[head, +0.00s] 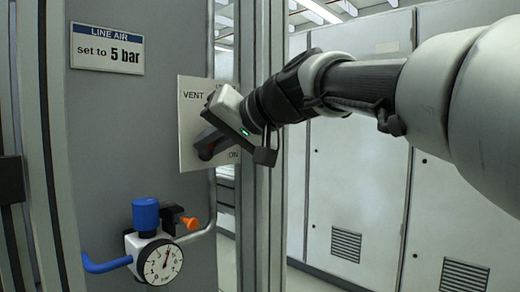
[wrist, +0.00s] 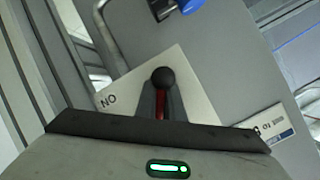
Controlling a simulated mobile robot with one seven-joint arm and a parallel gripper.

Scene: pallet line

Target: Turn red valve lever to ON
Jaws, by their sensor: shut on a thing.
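The valve plate (head: 187,150) is a pale panel on the grey post, with VENT at its upper left and ON at its lower right. The plate also shows in the wrist view (wrist: 202,88), where the ON label appears upside down at left. My gripper (head: 210,143) is in front of the plate, shut on the red valve lever. In the wrist view a short red stretch of the lever (wrist: 161,104) shows between my dark fingers, with a round black knob beyond it. My gripper and arm hide most of the lever in the head view; its exact angle is unclear.
Below the plate are a pressure gauge (head: 160,262), a blue regulator knob (head: 146,214) and an orange-tipped fitting (head: 189,223). A LINE AIR sign (head: 107,48) hangs at upper left. A metal upright (head: 268,205) stands close beside my gripper. Grey cabinets (head: 355,190) stand behind.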

